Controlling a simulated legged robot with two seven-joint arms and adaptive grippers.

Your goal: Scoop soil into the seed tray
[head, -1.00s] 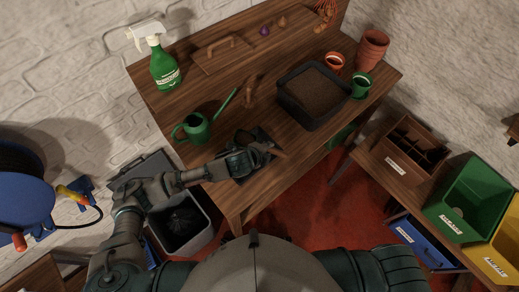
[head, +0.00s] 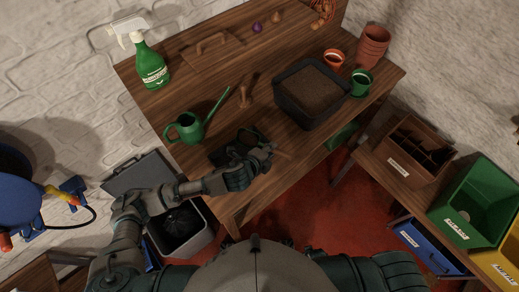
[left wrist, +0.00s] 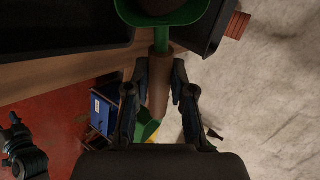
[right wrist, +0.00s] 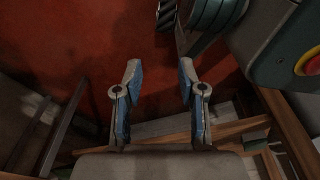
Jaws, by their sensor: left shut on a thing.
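My left gripper (head: 262,155) is shut on the wooden handle of a trowel (left wrist: 158,85); its green scoop end shows at the top of the left wrist view. In the head view the gripper is over the table's front edge, at the small black seed tray (head: 222,156), and hides part of it. I cannot tell whether the scoop holds soil. A dark box of brown soil (head: 283,103) stands to the right on the table. My right gripper (right wrist: 160,85) is open and empty above the red floor; it is not in the head view.
On the wooden table (head: 190,85) are a green watering can (head: 186,128), a spray bottle (head: 150,65), a green cup (head: 361,84) and terracotta pots (head: 373,47). A grey bin (head: 205,239) stands below. A side table with a compartment box (head: 405,165) is at right.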

